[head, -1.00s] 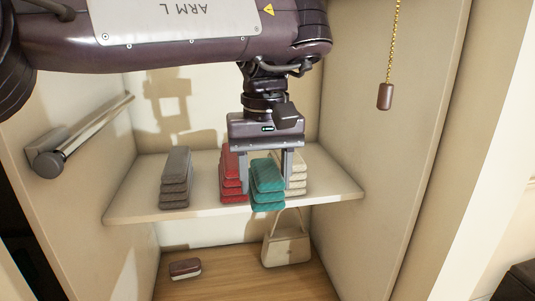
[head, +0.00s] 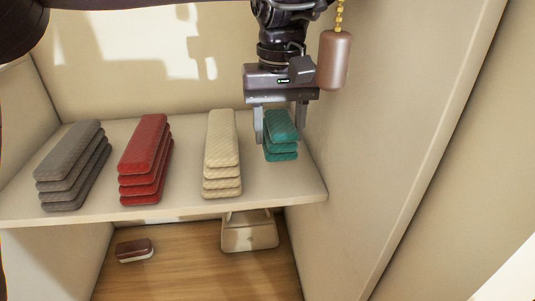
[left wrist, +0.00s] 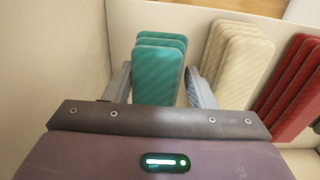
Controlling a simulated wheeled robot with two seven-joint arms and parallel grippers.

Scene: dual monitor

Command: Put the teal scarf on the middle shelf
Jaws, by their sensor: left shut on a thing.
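The teal scarf (head: 281,136) is a small folded stack at the right end of the middle shelf (head: 190,203), to the right of the cream stack. It looks upright and at shelf level; whether its underside touches the shelf cannot be told. My left gripper (head: 281,133) comes down from above with a finger on each side of the scarf and is shut on it. In the left wrist view the scarf (left wrist: 158,70) lies between the two fingers. My right gripper is not in view.
Cream (head: 221,155), red (head: 146,160) and grey (head: 72,165) folded stacks stand in a row to the left. The cabinet's right wall is close beside the scarf. A hanging pull (head: 335,60) is near my gripper. A beige bag (head: 249,232) and brush (head: 135,250) are below.

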